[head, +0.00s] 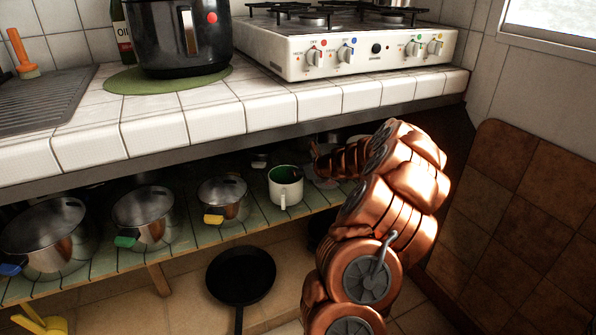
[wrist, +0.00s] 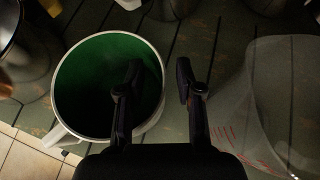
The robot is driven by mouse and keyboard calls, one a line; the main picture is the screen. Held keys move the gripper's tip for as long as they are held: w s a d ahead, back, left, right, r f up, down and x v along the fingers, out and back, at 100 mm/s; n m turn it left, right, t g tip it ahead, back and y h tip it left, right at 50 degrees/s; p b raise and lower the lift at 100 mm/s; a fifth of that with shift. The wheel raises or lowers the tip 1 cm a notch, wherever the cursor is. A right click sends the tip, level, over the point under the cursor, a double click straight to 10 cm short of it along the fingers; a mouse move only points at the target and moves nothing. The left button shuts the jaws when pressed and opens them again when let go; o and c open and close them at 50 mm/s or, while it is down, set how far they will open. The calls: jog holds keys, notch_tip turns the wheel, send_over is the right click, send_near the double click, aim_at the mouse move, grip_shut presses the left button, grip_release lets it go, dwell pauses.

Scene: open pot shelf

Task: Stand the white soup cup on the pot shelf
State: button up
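The white soup cup (head: 286,188), green inside, stands upright on the slatted green pot shelf (head: 180,250) below the counter. In the wrist view the cup (wrist: 68,110) fills the left half, its handle toward the lower left. My gripper (wrist: 158,72) is open. Its left finger is over the cup's opening and its right finger is outside the rim, so the right side of the rim lies between them. I cannot tell whether either finger touches the cup. In the head view my gripper is in shadow just right of the cup.
A clear measuring jug (wrist: 275,105) with red marks stands close to the right of my gripper. Steel pots (head: 145,218) with coloured handles stand along the shelf to the left. The counter edge (head: 230,135) overhangs the shelf. A black pan (head: 240,276) is below.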

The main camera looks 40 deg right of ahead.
jog(key=shift+s+r, duration=0.2)
jog(key=shift+r, duration=0.1)
jog(key=p+v, duration=0.3)
jog(key=v, duration=0.8)
jog(key=shift+s+p, duration=0.25)
jog(key=shift+p, duration=0.15)
